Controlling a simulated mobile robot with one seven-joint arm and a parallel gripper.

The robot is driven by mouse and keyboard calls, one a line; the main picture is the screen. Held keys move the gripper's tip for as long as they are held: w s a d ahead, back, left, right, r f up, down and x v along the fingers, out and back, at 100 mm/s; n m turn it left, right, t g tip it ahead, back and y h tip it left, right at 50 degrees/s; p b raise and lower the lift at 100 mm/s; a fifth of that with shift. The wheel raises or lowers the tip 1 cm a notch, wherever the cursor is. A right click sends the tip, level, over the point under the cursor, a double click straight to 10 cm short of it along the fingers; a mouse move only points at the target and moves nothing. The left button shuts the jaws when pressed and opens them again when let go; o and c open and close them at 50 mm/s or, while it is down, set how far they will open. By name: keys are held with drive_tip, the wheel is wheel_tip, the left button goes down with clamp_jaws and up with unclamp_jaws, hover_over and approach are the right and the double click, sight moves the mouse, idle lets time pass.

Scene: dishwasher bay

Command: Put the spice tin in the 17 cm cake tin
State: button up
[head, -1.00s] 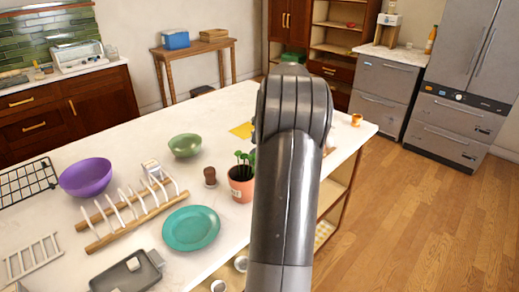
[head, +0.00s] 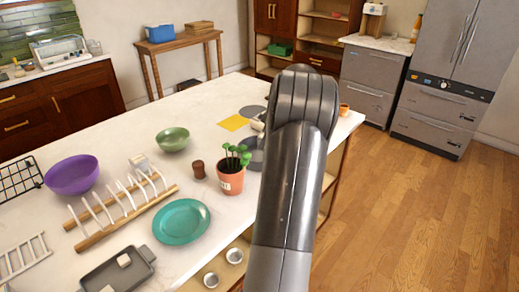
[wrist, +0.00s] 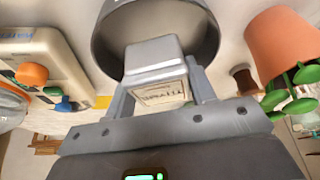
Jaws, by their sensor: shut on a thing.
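The spice tin (wrist: 153,58), a small silvery box with a pale printed label, is between the fingers of my gripper (wrist: 162,92) in the wrist view. The gripper is shut on it. A round, dark grey, open tin (wrist: 205,38), which looks like the 17 cm cake tin, lies just beyond the spice tin, whose far end overlaps its opening in the picture. I cannot tell the height between them. In the head view, part of a dark grey round thing (head: 252,158), probably this cake tin, shows beside my arm. My arm hides the gripper and the spice tin there.
A potted plant (head: 231,179) stands close to the cake tin, with a small brown object (head: 198,169) nearby. A yellow sheet (head: 234,123) and a grey disc (head: 252,112) lie farther back. A green bowl (head: 172,140), a dish rack and a teal plate (head: 181,222) are left.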

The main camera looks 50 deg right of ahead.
sight(259, 157)
drive_tip(key=w+f, duration=0.1)
drive_tip(key=w, duration=0.1)
drive_tip(key=shift+w+a+f, duration=0.3)
drive_tip(key=shift+w+f, duration=0.05)
drive_tip(key=shift+f, duration=1.95)
drive_tip(key=shift+f, duration=0.15)
drive_tip(key=o, duration=1)
drive_tip(key=v, duration=1.2)
drive_tip(key=shift+s, duration=0.1)
